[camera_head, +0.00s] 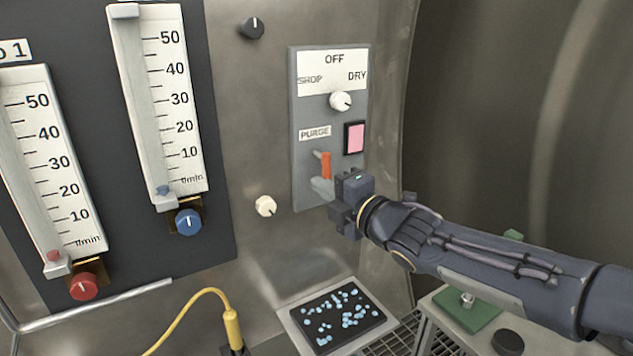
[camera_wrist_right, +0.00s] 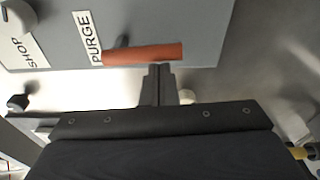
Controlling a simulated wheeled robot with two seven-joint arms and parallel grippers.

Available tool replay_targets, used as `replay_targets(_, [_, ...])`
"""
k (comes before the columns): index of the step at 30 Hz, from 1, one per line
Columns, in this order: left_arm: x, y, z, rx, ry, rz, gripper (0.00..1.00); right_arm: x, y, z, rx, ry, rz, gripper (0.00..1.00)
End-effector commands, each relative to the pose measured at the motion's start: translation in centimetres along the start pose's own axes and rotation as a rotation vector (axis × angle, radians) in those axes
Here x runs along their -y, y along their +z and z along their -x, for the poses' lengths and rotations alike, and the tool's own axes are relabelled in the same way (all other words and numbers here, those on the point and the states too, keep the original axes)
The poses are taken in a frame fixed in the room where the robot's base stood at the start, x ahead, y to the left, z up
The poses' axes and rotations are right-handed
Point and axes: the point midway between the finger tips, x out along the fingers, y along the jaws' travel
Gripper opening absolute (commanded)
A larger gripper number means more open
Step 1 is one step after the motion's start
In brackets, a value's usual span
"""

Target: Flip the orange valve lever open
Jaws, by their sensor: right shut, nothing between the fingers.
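The orange valve lever (camera_head: 326,165) stands upright on the grey control panel (camera_head: 305,98), below the PURGE label (camera_head: 315,133). It also shows in the right wrist view as an orange bar (camera_wrist_right: 143,54) beside the PURGE label. My right gripper (camera_head: 325,187) is at the panel, around the lever's lower end. In the right wrist view its fingers (camera_wrist_right: 157,72) are together, with their tips close to the lever's side. I cannot tell whether they touch it. Nothing shows between the fingers. The valve body behind the gripper is partly hidden. My left gripper is not in view.
A white selector knob (camera_head: 341,101) and a pink button (camera_head: 355,138) sit above and beside the lever. A cream knob (camera_head: 265,206) is to the left. Flow gauges with a blue knob (camera_head: 188,222) and a red knob (camera_head: 83,286) are further left. A black tray (camera_head: 372,318) with blue pieces lies below.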

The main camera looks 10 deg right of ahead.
Motion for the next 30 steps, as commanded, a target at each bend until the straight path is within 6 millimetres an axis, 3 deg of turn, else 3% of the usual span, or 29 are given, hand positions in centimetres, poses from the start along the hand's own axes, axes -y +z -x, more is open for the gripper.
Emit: replay_targets(30, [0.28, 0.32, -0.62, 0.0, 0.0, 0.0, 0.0, 0.3, 0.09, 0.04, 0.0, -0.016, 0.111, 0.0])
